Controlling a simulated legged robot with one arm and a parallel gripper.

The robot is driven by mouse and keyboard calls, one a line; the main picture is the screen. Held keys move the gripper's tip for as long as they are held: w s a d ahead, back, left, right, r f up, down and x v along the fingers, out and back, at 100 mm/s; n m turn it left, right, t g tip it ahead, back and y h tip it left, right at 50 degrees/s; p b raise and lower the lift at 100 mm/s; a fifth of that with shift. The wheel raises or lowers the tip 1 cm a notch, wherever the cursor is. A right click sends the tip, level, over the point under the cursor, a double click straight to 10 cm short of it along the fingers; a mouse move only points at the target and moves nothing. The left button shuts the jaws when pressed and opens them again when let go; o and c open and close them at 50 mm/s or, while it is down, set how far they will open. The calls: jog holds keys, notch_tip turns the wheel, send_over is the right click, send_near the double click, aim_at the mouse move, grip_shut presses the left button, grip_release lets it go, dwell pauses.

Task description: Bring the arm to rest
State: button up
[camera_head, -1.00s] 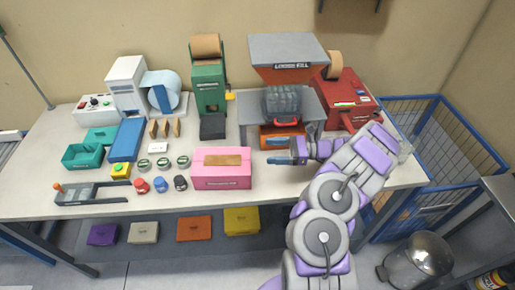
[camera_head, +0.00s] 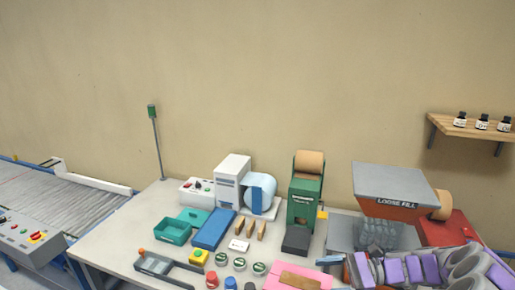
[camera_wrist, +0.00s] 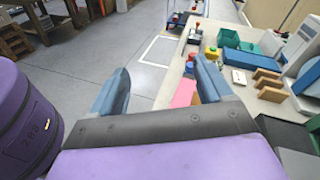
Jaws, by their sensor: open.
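My gripper (camera_wrist: 160,90) is open and empty in the wrist view, its two blue-grey fingers well apart, with floor and the bench edge seen between and beyond them. In the head view my purple and grey arm (camera_head: 425,268) lies at the lower right, in front of the loose fill machine (camera_head: 396,190). A blue fingertip shows near the pink box (camera_head: 288,284); the rest of the gripper is hard to make out there. I cannot tell how far the gripper is above the bench.
The bench (camera_head: 122,232) holds a green dispenser (camera_head: 304,200), a blue box (camera_head: 213,230), teal trays (camera_head: 172,232) and several small jars. A conveyor (camera_head: 60,195) stands at left. A wall shelf (camera_head: 470,126) with bottles is at right. The wall above the bench is clear.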

jog(key=s+a+r+n+g+h, duration=0.3)
jog(key=s+a+n+h, duration=0.15)
jog(key=s+a, duration=0.3)
jog(key=s+a+r+n+g+h, duration=0.2)
jog(key=s+a+r+n+h, duration=0.25)
jog(key=s, duration=0.45)
jog(key=s+d+f+n+t+h, duration=0.1)
jog(key=s+d+n+h, duration=0.2)
jog(key=s, duration=0.5)
jog(key=s+d+f+n+t+h, duration=0.1)
jog(key=s+d+f+n+h, duration=0.1)
jog(key=s, duration=0.6)
jog(key=shift+d+n+t+h, duration=0.3)
jog(key=shift+d+n+h, duration=0.5)
jog(key=shift+h, duration=0.4)
